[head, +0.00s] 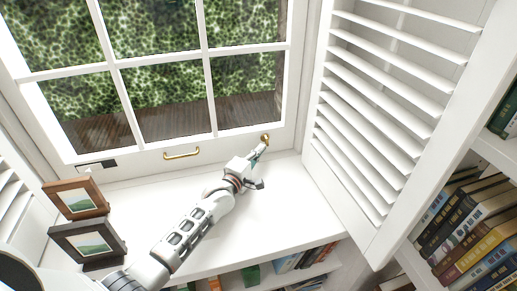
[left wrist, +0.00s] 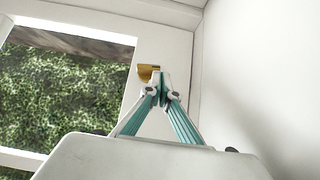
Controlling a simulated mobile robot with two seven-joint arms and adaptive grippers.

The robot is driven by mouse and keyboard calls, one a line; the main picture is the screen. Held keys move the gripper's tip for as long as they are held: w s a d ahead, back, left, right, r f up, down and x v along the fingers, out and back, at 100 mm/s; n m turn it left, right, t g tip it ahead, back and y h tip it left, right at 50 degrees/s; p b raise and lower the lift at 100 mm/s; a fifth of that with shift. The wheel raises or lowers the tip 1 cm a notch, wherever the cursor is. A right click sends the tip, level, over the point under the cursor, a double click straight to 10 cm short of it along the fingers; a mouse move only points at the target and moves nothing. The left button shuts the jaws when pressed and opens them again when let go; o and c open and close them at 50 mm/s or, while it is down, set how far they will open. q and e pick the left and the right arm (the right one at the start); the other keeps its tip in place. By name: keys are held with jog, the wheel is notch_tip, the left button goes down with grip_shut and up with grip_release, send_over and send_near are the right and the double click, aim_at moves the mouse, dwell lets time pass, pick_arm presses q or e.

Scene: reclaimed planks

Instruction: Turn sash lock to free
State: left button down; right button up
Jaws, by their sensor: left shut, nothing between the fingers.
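The sash lock, a small brass piece (head: 265,138), sits at the lower right of the white window frame. In the left wrist view the brass piece (left wrist: 147,72) shows just beyond and left of the fingertips, partly hidden by them. My left gripper (head: 261,149) reaches over the sill from the left, its tips at the brass piece. In the left wrist view the left gripper (left wrist: 158,77) has its teal-padded fingers meeting at the tips, shut with nothing between them. I cannot tell whether they touch the brass. My right gripper is not in view.
A brass pull handle (head: 181,154) is on the bottom rail. Two picture frames, one brown (head: 75,198) and one dark (head: 86,241), stand at the left of the white sill (head: 295,205). A louvred shutter (head: 375,120) stands close on the right. Books (head: 470,225) fill the right shelves.

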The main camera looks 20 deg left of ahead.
pick_arm(q)
jog(key=shift+w+d+f, duration=0.15)
jog(key=shift+d+f, duration=0.05)
jog(key=shift+w+d+f+p, duration=0.15)
jog(key=shift+d+f+p, duration=0.05)
jog(key=shift+p, duration=0.1)
dwell(0.4)
dwell(0.5)
